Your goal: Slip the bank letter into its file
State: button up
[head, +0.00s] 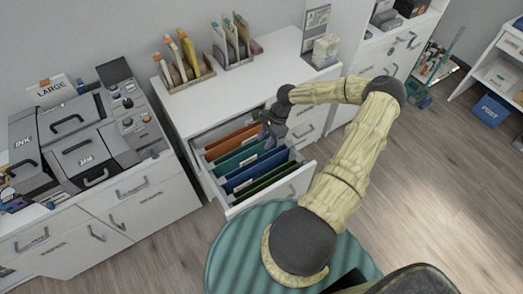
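The open top drawer (308,172) of the white cabinet holds several hanging files. I see an orange-brown file (228,143), a teal file (238,158), a blue file (256,172) and a dark green file (268,186), with small pale labels on some. My gripper (269,138) is dark and points down over the right part of the drawer, close to the brown and teal files. Its fingers are too small and dark to read, and I cannot tell whether it holds anything. I cannot make out the bank letter, or which file is the bank one.
A wooden rack (188,76) and a grey rack (235,57) with upright papers stand on the cabinet top (262,78). A grey sign (316,22) and a pale stack (326,48) stand at its right end. Printing machines (85,150) fill the left counter.

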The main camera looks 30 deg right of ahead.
jog(key=v, duration=0.8)
jog(key=shift+w+a+r, duration=0.2)
jog(key=shift+r, duration=0.05)
dwell(0.5)
jog(key=w+a+r+n+t+h, duration=0.4)
jog(key=w+a+n+h, duration=0.1)
jog(key=w+n+h, duration=0.15)
jog(key=a+r+n+t+y, duration=0.2)
jog(key=a+r+n, duration=0.4)
jog(key=a, duration=0.4)
jog(key=s+a+r+n+g, duration=0.1)
jog(key=s+a+r+n, duration=0.1)
jog(key=s, duration=0.7)
jog(key=s+a+r+n+g, duration=0.2)
jog(key=s+a+r+n, duration=0.1)
jog(key=s+r, duration=0.4)
jog(key=s, duration=0.3)
jog(key=shift+s+a+g, duration=0.25)
jog(key=shift+a+g, duration=0.05)
jog(key=shift+a, duration=0.1)
